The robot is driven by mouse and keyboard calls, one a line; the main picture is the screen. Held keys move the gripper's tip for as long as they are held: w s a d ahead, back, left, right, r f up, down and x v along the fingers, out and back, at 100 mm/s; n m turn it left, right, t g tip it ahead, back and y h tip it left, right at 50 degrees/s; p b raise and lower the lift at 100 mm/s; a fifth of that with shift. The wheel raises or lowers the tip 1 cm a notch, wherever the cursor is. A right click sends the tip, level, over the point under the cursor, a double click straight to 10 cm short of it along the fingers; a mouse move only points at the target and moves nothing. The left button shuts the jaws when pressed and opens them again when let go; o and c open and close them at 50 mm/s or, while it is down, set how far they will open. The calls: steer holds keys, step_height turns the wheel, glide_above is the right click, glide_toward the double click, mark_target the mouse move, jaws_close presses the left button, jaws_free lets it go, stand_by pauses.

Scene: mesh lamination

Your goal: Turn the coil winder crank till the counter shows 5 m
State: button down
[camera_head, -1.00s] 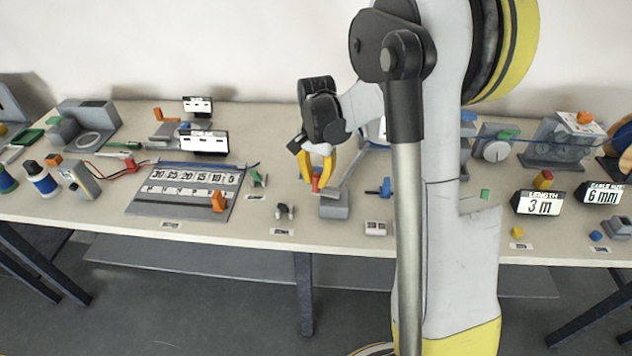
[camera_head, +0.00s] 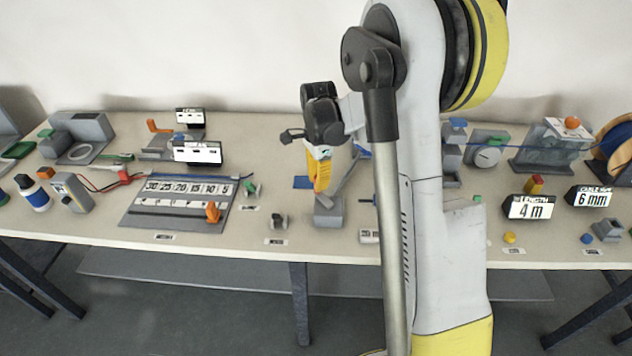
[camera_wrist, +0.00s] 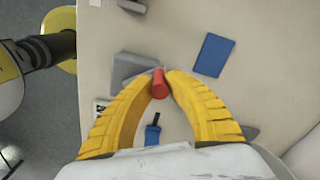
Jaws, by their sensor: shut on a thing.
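My gripper (camera_head: 320,186) has yellow fingers and stands over the grey winder base (camera_head: 328,212) near the middle of the table. In the wrist view, the fingers (camera_wrist: 160,76) are shut on the red crank knob (camera_wrist: 159,86). My fingers mostly hide the knob in the head view. The length counter (camera_head: 529,207) at the right of the table reads 4 m.
Another display (camera_head: 595,197) reads 6 mm. A numbered board (camera_head: 180,218) with an orange slider (camera_head: 212,212) lies left of the winder. A blue flat piece (camera_wrist: 213,55) lies beside it in the wrist view. My arm hides part of the table to the right.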

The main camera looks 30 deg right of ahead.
steer(key=shift+d, duration=0.1)
stand_by(0.4)
steer(key=c, duration=1.3)
jaws_free()
step_height(320, 180, up, 12)
stand_by(0.7)
